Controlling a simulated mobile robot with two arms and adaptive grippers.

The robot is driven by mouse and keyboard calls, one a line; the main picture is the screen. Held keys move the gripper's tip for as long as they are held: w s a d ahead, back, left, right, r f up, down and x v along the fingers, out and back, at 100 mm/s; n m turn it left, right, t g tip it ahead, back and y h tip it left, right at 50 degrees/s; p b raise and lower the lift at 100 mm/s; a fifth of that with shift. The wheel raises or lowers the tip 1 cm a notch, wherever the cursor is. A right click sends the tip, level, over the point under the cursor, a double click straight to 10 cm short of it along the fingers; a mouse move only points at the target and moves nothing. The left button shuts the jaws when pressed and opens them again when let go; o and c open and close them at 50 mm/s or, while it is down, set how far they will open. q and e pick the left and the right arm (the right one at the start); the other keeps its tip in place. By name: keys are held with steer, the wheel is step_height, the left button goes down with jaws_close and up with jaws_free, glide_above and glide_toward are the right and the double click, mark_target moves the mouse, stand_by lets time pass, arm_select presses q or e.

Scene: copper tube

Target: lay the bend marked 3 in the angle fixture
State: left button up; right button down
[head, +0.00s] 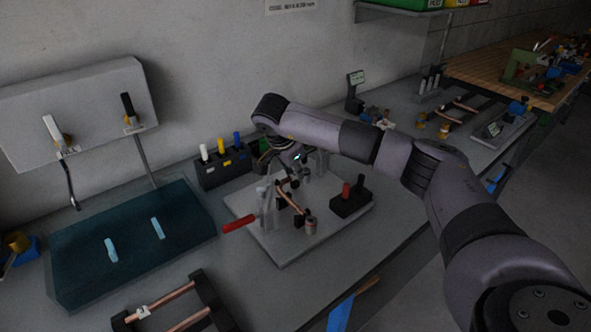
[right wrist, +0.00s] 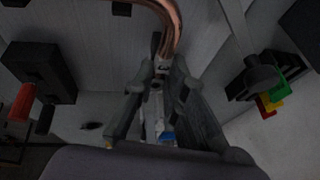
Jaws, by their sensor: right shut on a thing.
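My right gripper (head: 292,172) is over the light plate in the head view, with its fingertips close to a curved copper bend (head: 290,198). In the right wrist view my right gripper (right wrist: 158,85) is shut, and the curved copper tube (right wrist: 172,25) rises from its fingertips. A red-handled clamp (head: 240,223) is on the plate's left side. My left gripper is not in view.
A black block with red and black pegs (head: 351,203) stands at the plate's right. A black rack with copper tubes (head: 207,285) is in front. A black holder (head: 215,175) with coloured handles stands behind the plate. More racks stand further right.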

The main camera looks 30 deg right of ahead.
steer(key=shift+f, duration=0.15)
steer(key=c, duration=1.5)
jaws_free()
steer(key=shift+c, duration=0.2)
steer(key=v, duration=1.2)
